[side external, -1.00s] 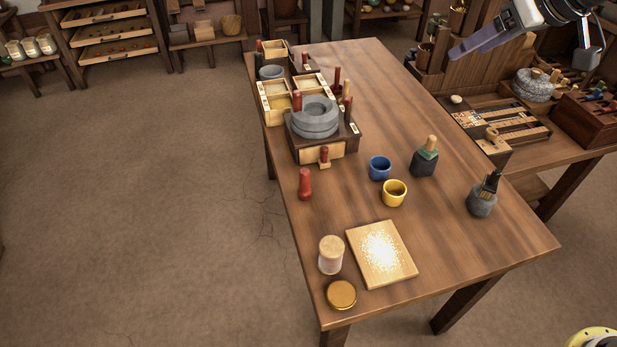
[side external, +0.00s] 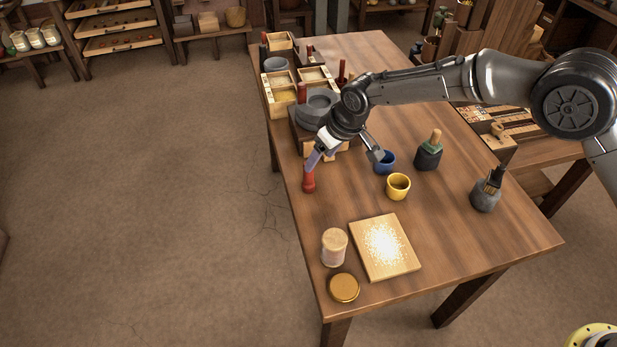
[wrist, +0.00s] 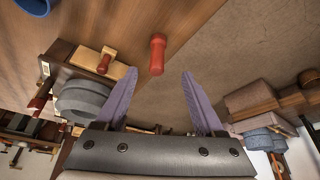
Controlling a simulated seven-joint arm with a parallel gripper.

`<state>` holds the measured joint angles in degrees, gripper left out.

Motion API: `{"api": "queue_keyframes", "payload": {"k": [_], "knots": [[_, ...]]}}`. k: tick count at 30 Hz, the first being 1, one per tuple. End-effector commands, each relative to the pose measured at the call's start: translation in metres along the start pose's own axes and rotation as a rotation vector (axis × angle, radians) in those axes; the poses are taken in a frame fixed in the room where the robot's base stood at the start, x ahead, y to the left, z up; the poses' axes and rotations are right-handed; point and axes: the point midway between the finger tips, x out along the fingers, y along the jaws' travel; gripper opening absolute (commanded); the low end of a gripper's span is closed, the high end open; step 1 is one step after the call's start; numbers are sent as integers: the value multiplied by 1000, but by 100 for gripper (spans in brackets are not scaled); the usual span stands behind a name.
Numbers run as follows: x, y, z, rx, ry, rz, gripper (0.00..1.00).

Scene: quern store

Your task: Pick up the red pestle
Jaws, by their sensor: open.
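The red pestle (side external: 309,181) stands upright on the table near its left edge, in front of the stone quern. It also shows in the wrist view (wrist: 157,54), beyond the gap between my fingertips. My gripper (side external: 313,160) is at the pestle's upper end in the side view, tilted down toward it. In the wrist view my gripper (wrist: 160,76) is open, with its two purple fingers on either side and nothing between them. Whether a finger touches the pestle cannot be told. My gripper hides part of the pestle's top in the side view.
The quern (side external: 317,108) on its wooden base stands just behind my gripper. A blue cup (side external: 386,163) and a yellow cup (side external: 398,186) stand to the right. A jar (side external: 334,247) and a board (side external: 384,247) lie toward the front. The table's left edge is close to the pestle.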

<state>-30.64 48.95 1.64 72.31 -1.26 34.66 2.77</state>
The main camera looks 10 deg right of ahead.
Motion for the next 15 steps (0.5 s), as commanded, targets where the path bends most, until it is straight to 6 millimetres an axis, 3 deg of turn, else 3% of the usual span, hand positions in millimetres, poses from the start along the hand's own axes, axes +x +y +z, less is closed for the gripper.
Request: {"api": "queue_keyframes", "payload": {"k": [6, 15], "knots": [[42, 1, 0, 1, -1, 1, 70], [64, 2, -1, 1, 2, 1, 70]]}}
